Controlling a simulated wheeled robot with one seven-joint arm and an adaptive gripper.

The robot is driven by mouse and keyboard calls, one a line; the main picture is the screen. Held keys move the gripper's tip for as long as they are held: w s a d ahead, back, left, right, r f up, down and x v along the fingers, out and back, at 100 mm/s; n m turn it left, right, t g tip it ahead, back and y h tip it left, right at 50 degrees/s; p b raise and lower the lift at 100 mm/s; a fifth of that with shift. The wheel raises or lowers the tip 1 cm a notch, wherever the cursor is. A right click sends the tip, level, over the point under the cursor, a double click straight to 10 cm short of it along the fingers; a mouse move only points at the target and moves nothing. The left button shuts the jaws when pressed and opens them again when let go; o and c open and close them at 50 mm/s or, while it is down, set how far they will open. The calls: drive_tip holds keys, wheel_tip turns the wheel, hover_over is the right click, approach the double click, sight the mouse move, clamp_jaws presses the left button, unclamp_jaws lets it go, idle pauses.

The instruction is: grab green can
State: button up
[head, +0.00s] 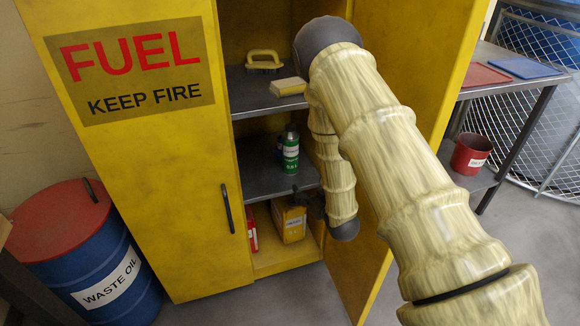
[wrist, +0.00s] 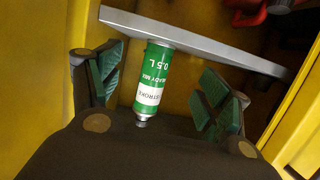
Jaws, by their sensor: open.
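The green can (head: 290,150), with a white band and a dark cap, stands upright on the middle shelf (head: 262,181) of the yellow cabinet. In the wrist view the can (wrist: 154,72) appears upside down, its cap toward my gripper body. My gripper (wrist: 160,74) is open, with one green-padded finger on each side of the can. Gaps show between the can and both pads, the gap on the right being a little wider. In the head view my gripper is mostly hidden by my arm.
A yellow-handled brush (head: 264,62) and a sponge-like block (head: 287,87) lie on the upper shelf. A yellow jerrycan (head: 291,222) stands below. A dark item is partly hidden behind the can. The open cabinet door (head: 447,75) is close to my arm.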

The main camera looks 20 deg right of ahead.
sight(294, 155)
drive_tip(key=w+r+t, duration=0.1)
drive_tip(key=w, duration=0.1)
drive_tip(key=w+r+t+y+b, duration=0.1)
drive_tip(key=w+r, duration=0.1)
drive_tip(key=w+r+n+b, duration=0.1)
drive_tip(key=w+r, duration=0.1)
drive_tip(key=shift+w+a+t, duration=0.1)
drive_tip(key=shift+w+t, duration=0.25)
drive_tip(key=shift+t, duration=0.05)
drive_tip(key=shift+w+a+r+b, duration=0.1)
drive_tip(key=shift+w+a+b, duration=0.25)
drive_tip(key=shift+w, duration=1.3)
drive_tip(key=shift+w+a+b, duration=0.2)
drive_tip(key=shift+w+b, duration=0.1)
drive_tip(key=shift+w, duration=1.35)
drive_tip(key=shift+w+a+r+b, duration=0.1)
drive_tip(key=shift+w+a+b, duration=0.25)
drive_tip(key=shift+w, duration=1.3)
drive_tip(key=shift+c, duration=0.4)
drive_tip(key=c, duration=1)
drive_tip(key=shift+c, duration=0.4)
